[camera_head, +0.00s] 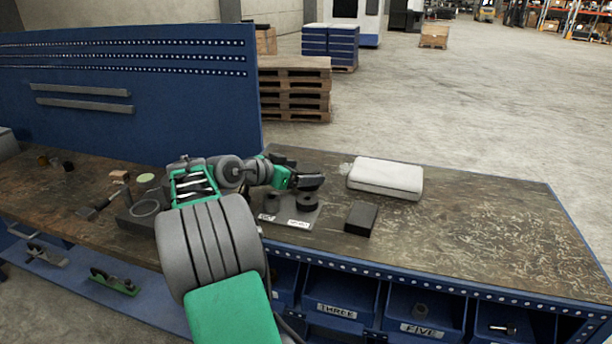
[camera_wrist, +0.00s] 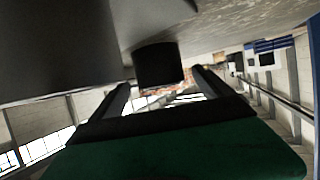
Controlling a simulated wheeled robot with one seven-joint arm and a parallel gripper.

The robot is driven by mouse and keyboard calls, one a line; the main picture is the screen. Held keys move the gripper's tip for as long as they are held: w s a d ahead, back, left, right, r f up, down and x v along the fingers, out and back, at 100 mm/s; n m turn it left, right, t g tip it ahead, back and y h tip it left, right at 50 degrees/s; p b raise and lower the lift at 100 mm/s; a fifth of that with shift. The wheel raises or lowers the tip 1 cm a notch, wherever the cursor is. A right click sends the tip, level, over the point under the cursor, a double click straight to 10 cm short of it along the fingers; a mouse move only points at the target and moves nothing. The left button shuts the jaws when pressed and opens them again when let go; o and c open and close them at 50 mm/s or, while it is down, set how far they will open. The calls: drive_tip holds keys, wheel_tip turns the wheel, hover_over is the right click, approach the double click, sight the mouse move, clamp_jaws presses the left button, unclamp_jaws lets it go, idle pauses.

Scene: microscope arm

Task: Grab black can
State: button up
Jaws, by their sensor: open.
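My gripper (camera_head: 311,182) is over the middle of the workbench in the head view, above a dark mat with dark round pieces. In the wrist view its two fingers are apart (camera_wrist: 162,86). A black, can-like object (camera_wrist: 158,64) shows ahead, between the finger lines, with a rounded edge. The fingers are not closed on it, and I cannot tell how far off it is. In the head view, one dark round piece (camera_head: 307,202) sits just below my gripper and another (camera_head: 272,199) to its left. I cannot tell which one the wrist view shows.
A black block (camera_head: 361,218) lies right of the mat. A white case (camera_head: 386,178) lies behind it. The bench (camera_head: 500,225) is clear to the right. Small tools lie at the left before a blue pegboard (camera_head: 190,85). Labelled blue bins (camera_head: 340,294) hang below the front edge.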

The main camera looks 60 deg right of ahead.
drive_tip(key=shift+x, duration=1.2)
drive_tip(key=shift+w, duration=0.1)
drive_tip(key=shift+c, duration=0.4)
drive_tip(key=c, duration=1.7)
